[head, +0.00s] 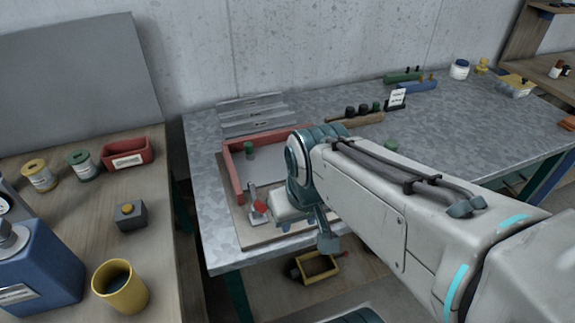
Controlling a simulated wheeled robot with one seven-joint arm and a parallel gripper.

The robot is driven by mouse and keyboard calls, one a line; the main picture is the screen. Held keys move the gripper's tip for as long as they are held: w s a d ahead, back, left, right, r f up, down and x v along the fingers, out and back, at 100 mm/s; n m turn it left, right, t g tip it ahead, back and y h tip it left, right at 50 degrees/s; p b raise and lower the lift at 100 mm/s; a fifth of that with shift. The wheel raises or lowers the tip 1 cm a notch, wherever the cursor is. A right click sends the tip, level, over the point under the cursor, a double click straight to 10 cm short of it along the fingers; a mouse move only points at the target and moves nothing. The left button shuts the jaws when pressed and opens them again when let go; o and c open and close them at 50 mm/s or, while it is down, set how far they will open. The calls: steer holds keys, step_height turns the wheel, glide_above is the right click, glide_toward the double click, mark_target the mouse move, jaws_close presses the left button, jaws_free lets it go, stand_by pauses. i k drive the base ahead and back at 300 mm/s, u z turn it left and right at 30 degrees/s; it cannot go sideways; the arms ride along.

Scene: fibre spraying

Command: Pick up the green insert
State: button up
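A small green cylinder (249,148), possibly the green insert, stands on the grey board (238,233) inside the corner of a red raised edge (233,172). Another green piece (391,145) sits on the metal table right of my arm, partly hidden by it. A longer green block (403,76) lies at the back. I cannot tell for certain which is the insert. My gripper (325,238) is over the front right of the board, apart from the green cylinder. My arm hides much of it, so its opening does not show.
A clamp with a red tip (259,206) stands on the board, close to my gripper. Grey stepped racks (252,112) are behind. A wooden holder (357,119) with dark and green knobs and a small sign (397,98) stand farther right. The table's left strip is clear.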

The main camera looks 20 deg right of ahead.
mark_target(376, 107)
steer(key=u, duration=0.85)
steer(key=k, duration=0.75)
steer(key=z, duration=0.8)
steer(key=i, duration=1.05)
